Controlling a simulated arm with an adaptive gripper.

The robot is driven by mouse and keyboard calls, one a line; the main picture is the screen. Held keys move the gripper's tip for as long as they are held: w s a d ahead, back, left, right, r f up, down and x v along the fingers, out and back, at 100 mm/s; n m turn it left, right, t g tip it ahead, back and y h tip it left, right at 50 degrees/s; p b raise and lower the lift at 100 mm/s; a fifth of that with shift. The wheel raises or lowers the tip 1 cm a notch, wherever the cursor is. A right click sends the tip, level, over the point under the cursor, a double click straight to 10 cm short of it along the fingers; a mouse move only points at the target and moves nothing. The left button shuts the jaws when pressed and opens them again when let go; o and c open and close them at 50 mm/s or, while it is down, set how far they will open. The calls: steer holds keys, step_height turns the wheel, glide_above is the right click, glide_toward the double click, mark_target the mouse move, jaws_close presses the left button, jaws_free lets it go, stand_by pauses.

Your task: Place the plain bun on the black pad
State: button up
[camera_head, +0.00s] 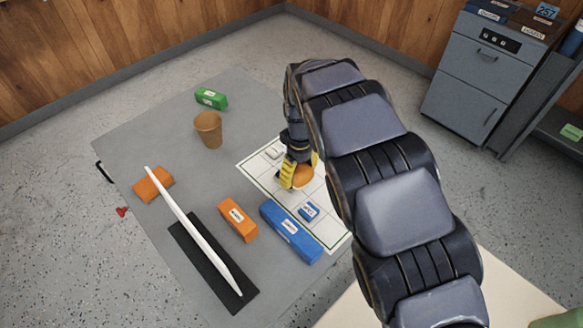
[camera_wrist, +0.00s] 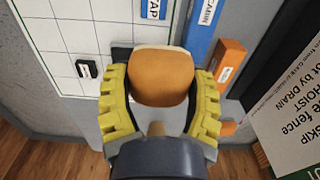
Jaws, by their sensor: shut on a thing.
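The plain bun (camera_head: 304,177) is rounded and orange-brown. My gripper (camera_head: 294,174) is shut on it, with yellow fingers on either side. In the wrist view the bun (camera_wrist: 162,76) fills the space between the fingertips (camera_wrist: 161,92). It is over the white grid sheet; I cannot tell whether it touches the sheet. The black pad (camera_head: 238,298) is a long dark strip on the grey mat, to the left of and nearer than my gripper. A thin white sign panel (camera_head: 192,226) stands along the pad and hides part of it.
Orange blocks (camera_head: 238,220) (camera_head: 153,184) and a long blue block (camera_head: 291,232) lie near the pad. A small blue block (camera_head: 309,212) sits on the grid sheet (camera_head: 334,237). A brown cup (camera_head: 208,129) and a green block (camera_head: 211,98) stand farther back.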

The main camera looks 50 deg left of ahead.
steer(key=w+a+f, duration=0.1)
steer(key=a+f, duration=0.1)
steer(key=w+a+f, duration=0.3)
steer(key=a+f, duration=0.1)
steer(key=a, duration=0.1)
steer(key=shift+w+f, duration=0.35)
steer(key=shift+w, duration=0.05)
steer(key=shift+w+a+f, duration=0.1)
steer(key=shift+a+f, duration=0.05)
steer(key=shift+a, duration=0.15)
steer(key=shift+w+a+f, duration=0.35)
steer(key=shift+f, duration=1.7)
steer(key=shift+f, duration=0.1)
steer(key=o, duration=1.1)
steer(key=shift+f, duration=0.1)
steer(key=shift+r, duration=0.2)
